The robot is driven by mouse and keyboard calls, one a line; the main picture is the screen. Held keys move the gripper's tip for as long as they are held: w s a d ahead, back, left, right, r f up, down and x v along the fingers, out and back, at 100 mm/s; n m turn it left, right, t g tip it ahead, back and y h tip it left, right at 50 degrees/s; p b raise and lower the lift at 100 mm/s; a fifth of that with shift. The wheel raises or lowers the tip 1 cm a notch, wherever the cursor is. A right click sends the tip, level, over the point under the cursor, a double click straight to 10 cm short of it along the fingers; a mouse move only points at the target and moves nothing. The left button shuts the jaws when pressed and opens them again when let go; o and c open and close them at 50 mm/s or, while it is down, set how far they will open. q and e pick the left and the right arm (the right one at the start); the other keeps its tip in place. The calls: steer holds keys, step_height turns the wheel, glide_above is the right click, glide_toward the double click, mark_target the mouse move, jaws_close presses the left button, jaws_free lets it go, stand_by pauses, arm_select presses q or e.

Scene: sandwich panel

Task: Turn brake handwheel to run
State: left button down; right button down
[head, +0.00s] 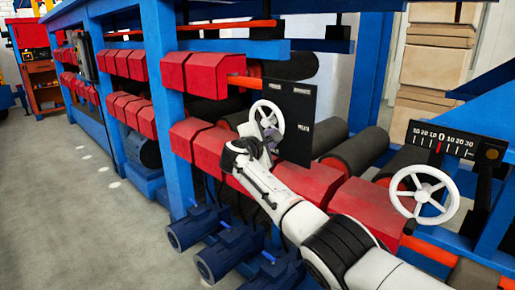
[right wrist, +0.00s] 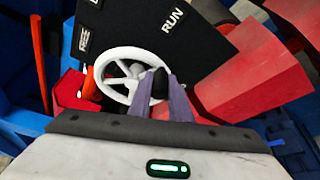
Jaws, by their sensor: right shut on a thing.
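The white brake handwheel (head: 280,116) stands in front of a black label plate (head: 298,142) on the machine's side. My right gripper (head: 258,143) is at the wheel's lower edge. In the right wrist view, the wheel (right wrist: 130,52) is tilted, and my right gripper (right wrist: 160,85) has its two fingers closed around a small dark knob (right wrist: 159,82) at the wheel's rim. The plate (right wrist: 190,60) there reads RUN at the upper right and another word, seemingly FREE, at the left. My left gripper is out of view.
A second white handwheel (head: 398,190) stands at the right below a black scale (head: 442,142). Red blocks (head: 205,140) line the blue frame around the wheel. Blue motors (head: 235,250) sit low beside my arm. The grey floor (head: 60,210) at the left is clear.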

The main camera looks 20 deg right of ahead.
steer(key=shift+a+r+n+p, duration=0.1)
steer(key=shift+r+n+p, duration=0.2)
steer(key=shift+r, duration=0.15)
steer(key=shift+r+g, duration=0.1)
steer(key=shift+g, duration=0.2)
steer(key=shift+n, duration=0.4)
steer(key=n+b, duration=0.1)
steer(key=b, duration=0.2)
steer(key=shift+s+r+g, duration=0.1)
steer(key=shift+r+g, duration=0.1)
steer(key=shift+g, duration=0.1)
steer(key=shift+r+b, duration=0.15)
steer(key=shift+b, duration=0.45)
steer(key=shift+r, duration=0.1)
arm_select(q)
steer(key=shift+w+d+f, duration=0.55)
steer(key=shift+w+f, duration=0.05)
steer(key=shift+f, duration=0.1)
arm_select(e)
steer(key=shift+n, duration=0.3)
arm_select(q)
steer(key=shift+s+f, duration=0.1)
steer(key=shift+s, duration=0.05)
